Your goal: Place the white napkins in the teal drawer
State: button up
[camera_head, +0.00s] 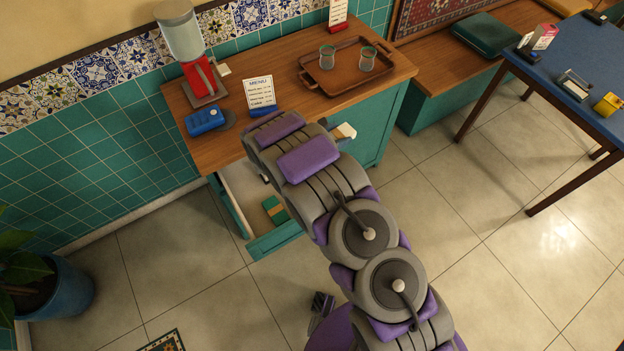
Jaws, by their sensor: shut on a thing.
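The teal drawer (275,241) is pulled out from the front of the wooden-topped counter (232,84). Part of its pale inside shows, with a small green and yellow box (275,208) lying in it. My grey and purple arm reaches over the counter's front edge and covers part of the drawer. My gripper is hidden behind the arm, so its fingers do not show. A small white or cream thing (345,132) sticks out right of my arm by the counter edge. It may be the napkins, but it is too covered to tell, as is whether it is held.
On the counter are a red-based dispenser (199,78), a blue box (204,120), a menu card (260,94) and a brown tray (347,80) with two glasses. A blue table (560,60) stands right. A potted plant (60,290) stands left. The floor at right is clear.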

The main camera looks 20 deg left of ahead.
jog(key=shift+m+g+h, duration=0.3)
jog(key=shift+m+h, duration=0.2)
jog(key=shift+h, duration=0.1)
jog(key=shift+s+a+f+b, duration=0.45)
jog(key=shift+s+a+f, duration=0.4)
jog(key=shift+s+f, duration=1.7)
jog(key=shift+s+a+f+b, duration=0.4)
jog(key=shift+s+a+f, duration=0.5)
jog(key=shift+f, duration=3.1)
jog(key=shift+s+a+f+b, duration=0.6)
jog(key=shift+s+f, duration=1.2)
jog(key=shift+f, duration=1.5)
jog(key=shift+a+f, duration=0.15)
jog(key=shift+f, duration=0.4)
jog(key=o, duration=1.2)
jog(key=shift+o, duration=0.2)
jog(key=p+v, duration=0.2)
jog(key=v, duration=1.5)
jog(key=shift+s+a+r+p, duration=0.1)
jog(key=shift+a+p, duration=0.05)
jog(key=shift+p, duration=0.25)
